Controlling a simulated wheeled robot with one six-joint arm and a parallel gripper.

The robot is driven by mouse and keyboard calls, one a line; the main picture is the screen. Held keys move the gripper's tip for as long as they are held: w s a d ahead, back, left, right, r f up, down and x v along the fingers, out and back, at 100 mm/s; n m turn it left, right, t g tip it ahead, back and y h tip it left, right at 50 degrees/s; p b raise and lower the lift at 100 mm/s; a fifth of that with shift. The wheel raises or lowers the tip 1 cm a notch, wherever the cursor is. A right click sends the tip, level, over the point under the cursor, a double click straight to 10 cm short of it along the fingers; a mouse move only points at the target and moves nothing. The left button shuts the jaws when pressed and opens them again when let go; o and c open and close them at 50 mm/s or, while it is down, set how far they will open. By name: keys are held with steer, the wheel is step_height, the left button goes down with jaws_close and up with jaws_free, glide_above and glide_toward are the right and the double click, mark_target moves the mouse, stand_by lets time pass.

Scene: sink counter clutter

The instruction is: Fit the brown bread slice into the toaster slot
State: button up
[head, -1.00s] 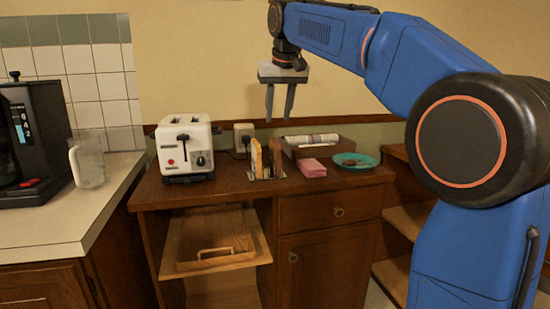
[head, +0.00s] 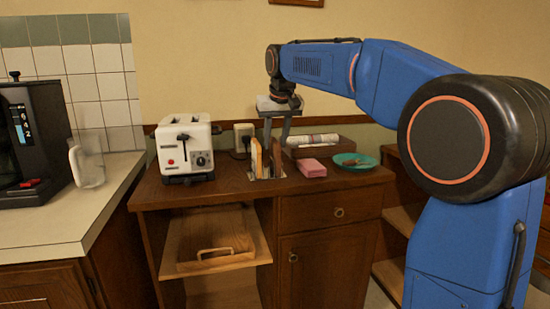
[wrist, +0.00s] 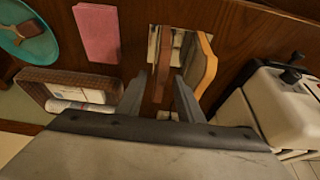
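The brown bread slice (head: 276,158) stands upright in a small metal rack (head: 265,178), beside a lighter, tan slice (head: 257,157). My gripper (head: 276,141) is open above the rack, pointing down. In the wrist view my gripper (wrist: 160,80) has its two fingers apart, with the brown slice (wrist: 164,62) showing between them. The right finger is near the gap between the brown and tan slices (wrist: 207,65). Whether a finger touches either slice I cannot tell. The white toaster (head: 185,147) stands left of the rack; its top slots are dark and appear empty.
A pink block (head: 312,168), a teal plate (head: 355,161) and a wicker tray (head: 325,148) with a rolled paper lie right of the rack. A wall socket box (head: 243,138) is behind. Clear wood lies between toaster and rack.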

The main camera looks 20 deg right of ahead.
steer(key=shift+c, duration=0.4)
jaws_close()
steer(key=shift+r, duration=0.15)
